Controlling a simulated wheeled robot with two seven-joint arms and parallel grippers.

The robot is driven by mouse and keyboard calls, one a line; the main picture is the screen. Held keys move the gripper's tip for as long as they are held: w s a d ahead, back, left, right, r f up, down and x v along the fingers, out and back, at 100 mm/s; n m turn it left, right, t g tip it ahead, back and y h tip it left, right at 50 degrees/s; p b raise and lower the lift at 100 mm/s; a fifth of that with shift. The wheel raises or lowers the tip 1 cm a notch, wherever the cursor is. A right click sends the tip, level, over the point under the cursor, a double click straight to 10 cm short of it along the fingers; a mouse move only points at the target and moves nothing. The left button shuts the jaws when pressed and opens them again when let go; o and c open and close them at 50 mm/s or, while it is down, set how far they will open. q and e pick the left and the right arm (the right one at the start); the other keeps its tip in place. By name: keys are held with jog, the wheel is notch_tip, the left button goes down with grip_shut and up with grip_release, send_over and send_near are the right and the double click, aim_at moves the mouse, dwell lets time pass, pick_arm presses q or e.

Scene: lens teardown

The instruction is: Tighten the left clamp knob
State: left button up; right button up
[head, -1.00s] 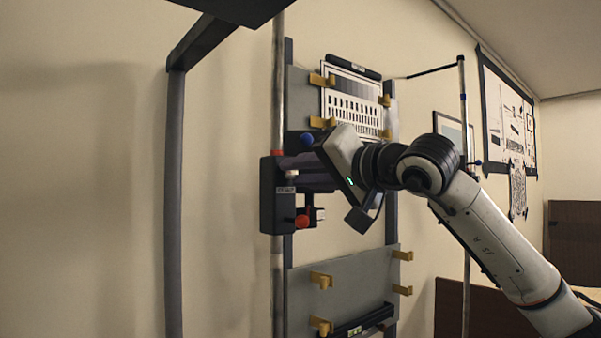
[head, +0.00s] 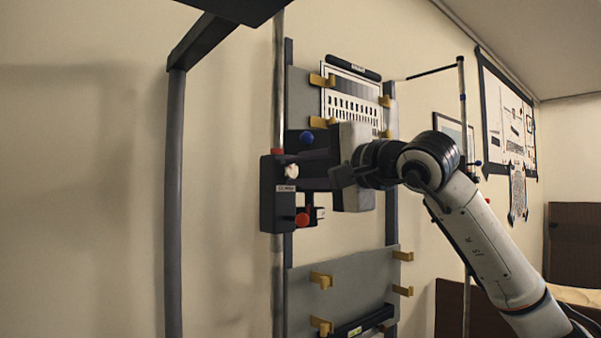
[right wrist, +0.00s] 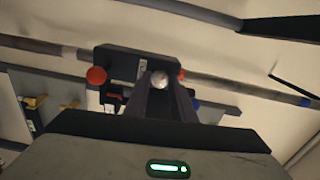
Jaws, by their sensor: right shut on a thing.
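The left clamp (head: 268,195) is a dark block with a small label on the left upright pole (head: 279,90). Its pale knob (head: 291,171) faces out near the top and also shows in the right wrist view (right wrist: 159,80). My right gripper (head: 294,172) reaches in from the right. Its two long dark fingers close around the pale knob, which shows between their tips in the right wrist view (right wrist: 160,84). The fingers hide part of the knob's sides. My left gripper is not in view.
A blue ball knob (head: 306,138) sits just above the fingers, and an orange knob (head: 302,220) below them. A grey panel with yellow hooks (head: 321,280) hangs below. A slotted plate (head: 352,100) is behind, above the gripper. A thin right pole (head: 463,110) stands behind my arm.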

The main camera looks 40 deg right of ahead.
jog(key=m, duration=0.4)
jog(key=shift+m, duration=0.3)
jog(key=shift+m+b, duration=0.4)
jog(key=shift+m, duration=2.1)
jog(key=o, duration=1.1)
jog(key=shift+c, duration=0.2)
jog(key=s+b, duration=0.1)
jog(key=s, duration=0.9)
jog(key=shift+s+d, duration=0.2)
jog(key=shift+d, duration=0.2)
